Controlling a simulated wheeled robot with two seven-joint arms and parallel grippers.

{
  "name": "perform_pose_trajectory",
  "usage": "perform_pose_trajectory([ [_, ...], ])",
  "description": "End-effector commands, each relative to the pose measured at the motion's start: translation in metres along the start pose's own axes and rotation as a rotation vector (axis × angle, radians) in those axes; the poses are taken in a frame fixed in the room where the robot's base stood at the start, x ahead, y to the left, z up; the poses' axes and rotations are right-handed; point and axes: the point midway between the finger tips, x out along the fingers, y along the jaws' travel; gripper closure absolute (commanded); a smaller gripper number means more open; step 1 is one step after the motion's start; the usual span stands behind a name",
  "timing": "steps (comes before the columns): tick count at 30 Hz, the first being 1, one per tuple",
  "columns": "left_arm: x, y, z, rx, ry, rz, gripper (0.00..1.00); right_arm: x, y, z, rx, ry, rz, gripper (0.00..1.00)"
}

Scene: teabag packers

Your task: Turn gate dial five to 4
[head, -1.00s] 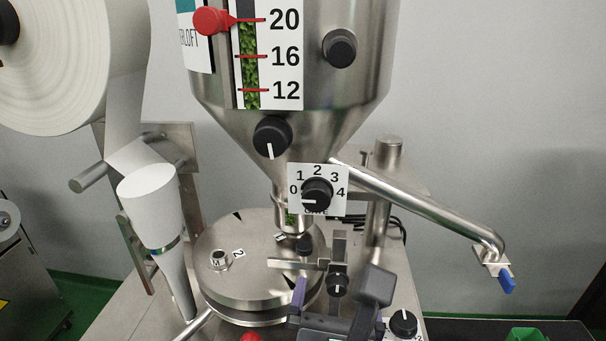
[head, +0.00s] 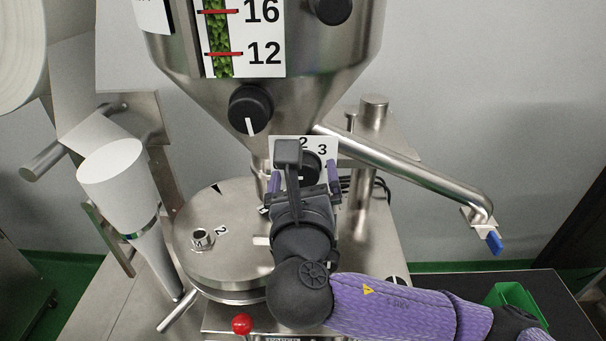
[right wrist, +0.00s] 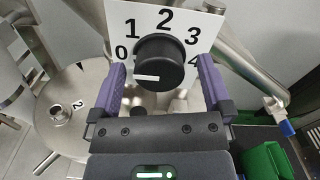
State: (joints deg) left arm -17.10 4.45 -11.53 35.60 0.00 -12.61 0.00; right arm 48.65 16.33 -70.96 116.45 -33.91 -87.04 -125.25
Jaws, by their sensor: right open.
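The gate dial is a black knob (head: 312,165) on a white plate (right wrist: 118,15) numbered 0 to 4, below the steel hopper. The knob (right wrist: 165,57) shows clearly in the right wrist view; its white pointer lies to the left, nearest the 0. My right gripper (head: 304,178) is in front of the dial in the head view and hides part of the plate. In the right wrist view my right gripper (right wrist: 162,74) is open, with one purple finger on each side of the knob. A gap shows on both sides. My left gripper is out of view.
Another black knob (head: 251,109) sits on the hopper cone to the upper left. A steel pipe (head: 420,182) with a blue-tipped end runs to the right. A round steel turntable (head: 215,255) lies below left. A green bin (head: 507,300) is at the lower right.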

Motion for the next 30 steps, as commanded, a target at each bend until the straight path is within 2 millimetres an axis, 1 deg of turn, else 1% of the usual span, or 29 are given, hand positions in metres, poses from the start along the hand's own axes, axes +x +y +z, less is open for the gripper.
perform_pose_trajectory([
  [1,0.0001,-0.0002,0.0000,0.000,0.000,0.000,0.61,-0.0001,0.0000,-0.0002,0.000,0.000,0.000,0.00],
  [2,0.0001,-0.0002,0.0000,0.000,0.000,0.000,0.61,-0.0002,0.0000,-0.0002,0.000,0.000,0.000,0.04],
  [3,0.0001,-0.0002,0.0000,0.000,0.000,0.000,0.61,-0.0002,0.0001,-0.0002,0.000,0.000,0.000,0.13],
  [5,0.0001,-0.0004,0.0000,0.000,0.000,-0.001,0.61,-0.0003,0.0001,-0.0002,0.000,0.000,0.000,0.25],
  [6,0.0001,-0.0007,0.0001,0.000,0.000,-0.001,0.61,-0.0003,0.0001,-0.0002,0.000,0.000,0.000,0.34],
  [11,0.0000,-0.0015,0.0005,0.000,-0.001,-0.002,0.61,-0.0005,0.0002,-0.0002,0.000,0.000,0.001,0.68],
  [12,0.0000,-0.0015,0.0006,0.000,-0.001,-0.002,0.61,-0.0005,0.0002,-0.0002,0.000,0.000,0.001,0.76],
  [14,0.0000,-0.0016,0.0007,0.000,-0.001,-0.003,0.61,-0.0006,0.0003,-0.0003,0.000,0.001,0.001,0.89],
  [15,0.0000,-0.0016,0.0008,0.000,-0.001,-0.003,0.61,-0.0006,0.0003,-0.0003,0.000,0.001,0.001,0.94],
  [23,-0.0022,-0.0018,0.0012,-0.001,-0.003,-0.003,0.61,-0.0007,0.0001,-0.0001,0.036,0.002,0.001,0.94],
  [30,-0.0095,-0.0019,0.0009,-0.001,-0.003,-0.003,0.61,-0.0007,-0.0001,0.0005,0.179,0.004,0.002,0.94],
])
